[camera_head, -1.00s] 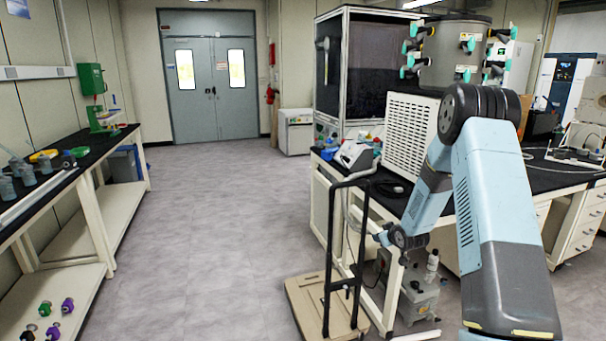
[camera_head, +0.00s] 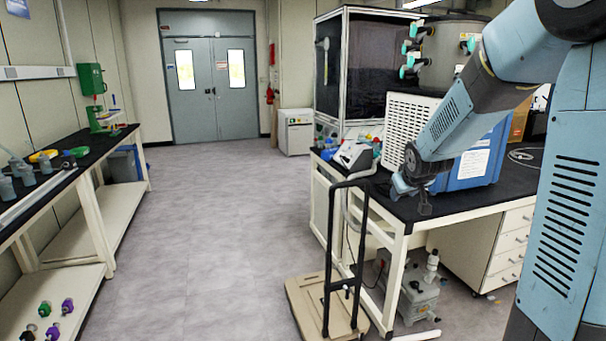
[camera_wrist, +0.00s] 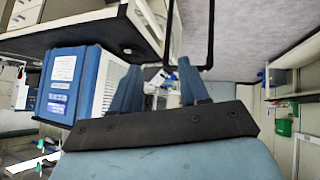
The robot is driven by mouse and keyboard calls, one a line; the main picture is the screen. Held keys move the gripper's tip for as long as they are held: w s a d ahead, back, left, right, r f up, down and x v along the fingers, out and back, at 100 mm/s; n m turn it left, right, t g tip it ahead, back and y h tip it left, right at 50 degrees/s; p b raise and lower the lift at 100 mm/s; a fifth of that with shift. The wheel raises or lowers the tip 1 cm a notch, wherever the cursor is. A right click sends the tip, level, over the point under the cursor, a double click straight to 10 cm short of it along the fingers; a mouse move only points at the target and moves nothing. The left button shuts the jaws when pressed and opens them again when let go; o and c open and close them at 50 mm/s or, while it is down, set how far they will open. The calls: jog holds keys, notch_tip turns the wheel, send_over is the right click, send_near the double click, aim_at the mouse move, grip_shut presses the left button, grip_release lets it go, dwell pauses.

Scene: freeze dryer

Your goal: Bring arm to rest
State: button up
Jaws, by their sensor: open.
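My arm comes in from the right of the head view. It bends at the top right and reaches down and left to my gripper (camera_head: 412,192), which hangs in front of the freeze dryer, over the near left part of the black bench. In the wrist view my gripper (camera_wrist: 158,78) has its two blue fingers apart with nothing held between them. The freeze dryer (camera_head: 408,118) has a white slatted side and a blue front, with a grey drum (camera_head: 445,50) and teal valves above. My arm hides part of it. Its blue and white body also shows in the wrist view (camera_wrist: 72,82).
A black-framed cart (camera_head: 328,300) stands by the bench's near left leg, below my gripper. A pump (camera_head: 410,295) sits on the floor under the black bench (camera_head: 490,198). A small device (camera_head: 352,155) stands on the bench's left end. The aisle floor (camera_head: 220,220) is clear.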

jog(key=s+a+r+m+g, duration=0.1)
jog(key=s+r, duration=0.3)
jog(key=s, duration=1.3)
jog(key=s+a+r+m+g+y, duration=0.1)
jog(key=s+a+r+g, duration=0.1)
jog(key=s, duration=1.5)
notch_tip(320, 180, up, 2)
jog(key=shift+a+r+m, duration=0.1)
jog(key=shift+a+m, duration=0.3)
jog(key=shift+a, duration=0.4)
